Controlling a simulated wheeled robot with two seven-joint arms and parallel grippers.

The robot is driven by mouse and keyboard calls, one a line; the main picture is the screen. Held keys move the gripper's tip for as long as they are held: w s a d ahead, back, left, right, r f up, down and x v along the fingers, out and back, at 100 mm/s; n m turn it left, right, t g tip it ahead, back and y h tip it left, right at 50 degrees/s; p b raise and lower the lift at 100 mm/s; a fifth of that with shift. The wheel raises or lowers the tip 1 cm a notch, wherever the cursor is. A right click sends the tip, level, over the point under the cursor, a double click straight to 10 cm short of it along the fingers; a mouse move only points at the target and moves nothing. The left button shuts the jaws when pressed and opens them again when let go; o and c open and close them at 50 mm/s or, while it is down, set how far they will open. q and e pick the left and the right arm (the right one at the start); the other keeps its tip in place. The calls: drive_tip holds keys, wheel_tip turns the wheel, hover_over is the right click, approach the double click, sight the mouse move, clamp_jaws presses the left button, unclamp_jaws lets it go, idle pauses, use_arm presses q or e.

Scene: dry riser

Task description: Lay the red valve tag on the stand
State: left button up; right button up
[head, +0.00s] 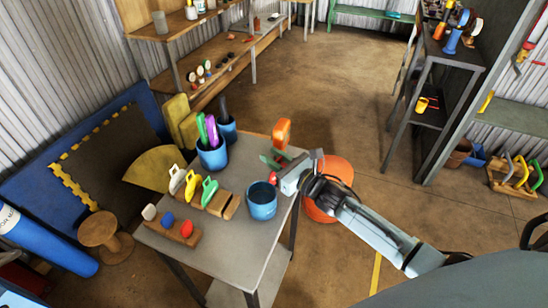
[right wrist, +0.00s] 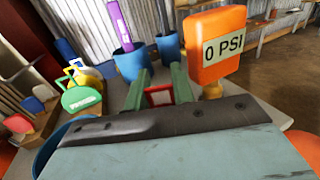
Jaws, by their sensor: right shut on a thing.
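My right gripper (head: 274,160) is over the far right part of the grey table and is shut on a red piece, which I take for the red valve tag (right wrist: 160,97). In the right wrist view, only a small red frame shows between its green fingers; the rest is hidden. A wooden stand (head: 228,208) on the table holds a white, a yellow and a green tag (head: 209,190) upright in a row. Its right end is bare. The gripper is apart from this stand, beyond it to the right. My left gripper is not in view.
A blue cup (head: 262,200) stands between the stand and my right arm. An orange "0 PSI" gauge (right wrist: 218,45) stands close by the gripper. Blue pots (head: 212,155) hold coloured tools at the back. A block with white, blue and red knobs (head: 170,226) lies in front.

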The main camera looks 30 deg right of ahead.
drive_tip(key=o, duration=1)
drive_tip(key=shift+c, duration=0.2)
drive_tip(key=shift+r+p, duration=0.2)
drive_tip(key=shift+p, duration=0.15)
drive_tip(key=v, duration=1.2)
drive_tip(key=shift+f, duration=0.1)
